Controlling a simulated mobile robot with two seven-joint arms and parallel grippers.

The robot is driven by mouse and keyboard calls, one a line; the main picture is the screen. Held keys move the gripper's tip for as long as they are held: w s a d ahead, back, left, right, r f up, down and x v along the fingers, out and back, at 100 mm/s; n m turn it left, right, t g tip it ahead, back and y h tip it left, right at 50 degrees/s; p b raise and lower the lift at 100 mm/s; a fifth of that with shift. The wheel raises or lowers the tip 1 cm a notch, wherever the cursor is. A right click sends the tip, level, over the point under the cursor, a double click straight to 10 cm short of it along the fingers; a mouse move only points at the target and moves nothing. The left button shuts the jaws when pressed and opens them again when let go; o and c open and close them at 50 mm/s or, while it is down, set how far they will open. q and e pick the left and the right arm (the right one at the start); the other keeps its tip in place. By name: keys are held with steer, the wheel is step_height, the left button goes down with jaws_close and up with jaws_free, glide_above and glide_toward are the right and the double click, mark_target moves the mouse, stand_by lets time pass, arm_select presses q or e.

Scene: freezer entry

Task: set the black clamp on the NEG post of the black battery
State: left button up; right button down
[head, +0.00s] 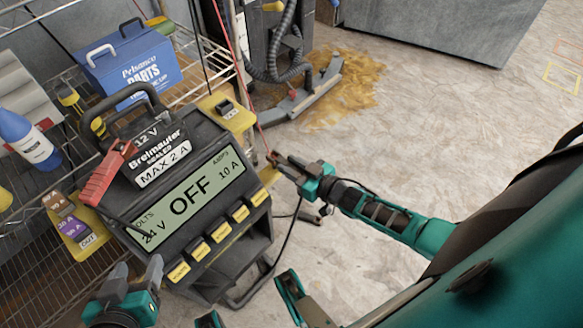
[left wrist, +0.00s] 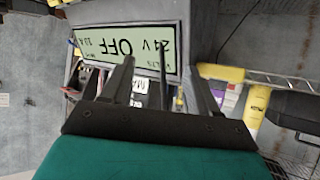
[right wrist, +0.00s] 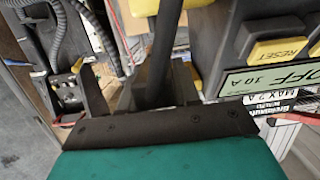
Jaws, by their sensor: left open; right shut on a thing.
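The black battery (head: 150,150) stands behind the charger's display, its label reading 12 V and MAX 2 A. A red clamp (head: 104,174) is at its left end. I cannot make out the NEG post. My right gripper (head: 284,164) is to the right of the battery and charger, apart from both. It is shut on a dark thing, seemingly the black clamp (right wrist: 164,45), and a black cable (head: 287,243) hangs below it. My left gripper (head: 137,270) is open and empty in front of the charger's lower left, and its spread fingers (left wrist: 161,85) face the display.
The charger (head: 232,262) shows OFF and 24 V, with several yellow buttons beneath. A wire shelf (head: 40,255) holds a blue parts box (head: 128,68), a blue-capped bottle (head: 28,142) and yellow label stands (head: 80,238). Floor to the right is open, with a brown stain (head: 345,90).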

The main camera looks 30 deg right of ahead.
step_height(320, 180, up, 20)
steer(key=p, duration=1.1)
steer(key=shift+r, duration=0.25)
